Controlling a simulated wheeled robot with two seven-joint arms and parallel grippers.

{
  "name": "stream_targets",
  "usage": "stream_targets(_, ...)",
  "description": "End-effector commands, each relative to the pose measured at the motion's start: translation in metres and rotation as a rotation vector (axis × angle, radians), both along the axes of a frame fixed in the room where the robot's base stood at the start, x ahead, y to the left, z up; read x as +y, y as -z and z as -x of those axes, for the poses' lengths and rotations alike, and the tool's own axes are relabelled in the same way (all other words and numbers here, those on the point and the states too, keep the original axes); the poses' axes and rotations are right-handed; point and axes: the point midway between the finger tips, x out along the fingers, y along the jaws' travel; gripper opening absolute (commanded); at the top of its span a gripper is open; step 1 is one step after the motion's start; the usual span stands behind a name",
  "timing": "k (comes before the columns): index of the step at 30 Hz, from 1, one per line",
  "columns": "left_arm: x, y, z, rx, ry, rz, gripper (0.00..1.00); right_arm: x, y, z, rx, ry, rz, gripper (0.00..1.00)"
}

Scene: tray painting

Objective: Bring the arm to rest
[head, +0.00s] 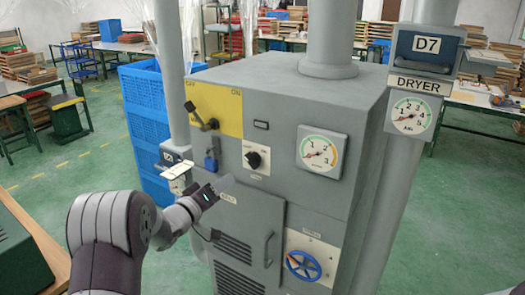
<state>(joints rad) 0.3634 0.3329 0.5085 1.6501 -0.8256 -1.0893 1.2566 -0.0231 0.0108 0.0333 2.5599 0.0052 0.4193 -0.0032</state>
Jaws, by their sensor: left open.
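My left arm comes in from the lower left, bent at a grey and white joint. My left gripper (221,188) is open, with nothing seen between its fingers. It is in front of the lower left part of the grey machine cabinet (270,85), near the door's upper left and below the blue padlock (211,161). I cannot tell whether it touches the cabinet. My right gripper is not in view.
The cabinet carries a lever switch (203,115) on a yellow plate, a black knob (254,159), a gauge (320,152) and a blue handwheel (303,265). Blue crates (145,125) stand behind it. A dryer gauge (410,115) hangs at right. Green floor (80,175) is open at left.

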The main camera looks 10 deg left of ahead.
Motion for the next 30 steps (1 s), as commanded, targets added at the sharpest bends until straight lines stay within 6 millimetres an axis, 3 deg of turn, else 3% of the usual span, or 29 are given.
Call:
stream_targets(2, 0.004, 0.008, -0.001, 0.01, -0.021, -0.083, 0.43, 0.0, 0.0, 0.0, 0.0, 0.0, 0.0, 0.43)
stream_targets(5, 0.034, 0.061, 0.008, 0.19, -0.15, -0.312, 0.43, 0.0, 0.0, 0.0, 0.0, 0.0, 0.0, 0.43)
stream_targets(7, 0.054, 0.11, 0.046, 0.445, -0.223, -0.516, 0.43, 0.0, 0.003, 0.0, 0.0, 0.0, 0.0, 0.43)
stream_targets(10, 0.04, 0.162, 0.134, 0.832, -0.136, -0.74, 0.43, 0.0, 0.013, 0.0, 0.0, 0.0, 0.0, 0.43)
stream_targets(12, 0.016, 0.178, 0.195, 1.029, -0.008, -0.812, 0.43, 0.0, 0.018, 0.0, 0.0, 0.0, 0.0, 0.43)
stream_targets(15, -0.019, 0.185, 0.267, 1.206, 0.171, -0.844, 0.43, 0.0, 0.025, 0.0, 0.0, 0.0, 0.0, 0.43)
stream_targets(18, -0.048, 0.184, 0.312, 1.281, 0.276, -0.834, 0.43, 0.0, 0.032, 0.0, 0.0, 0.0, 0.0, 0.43)
stream_targets(20, -0.064, 0.182, 0.323, 1.258, 0.3, -0.838, 0.43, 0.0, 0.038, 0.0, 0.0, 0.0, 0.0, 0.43)
stream_targets(22, -0.072, 0.176, 0.318, 1.209, 0.314, -0.867, 0.43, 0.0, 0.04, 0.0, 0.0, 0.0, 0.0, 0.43)
stream_targets(30, -0.074, 0.174, 0.317, 1.208, 0.319, -0.872, 0.43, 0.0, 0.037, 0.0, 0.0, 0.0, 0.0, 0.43)
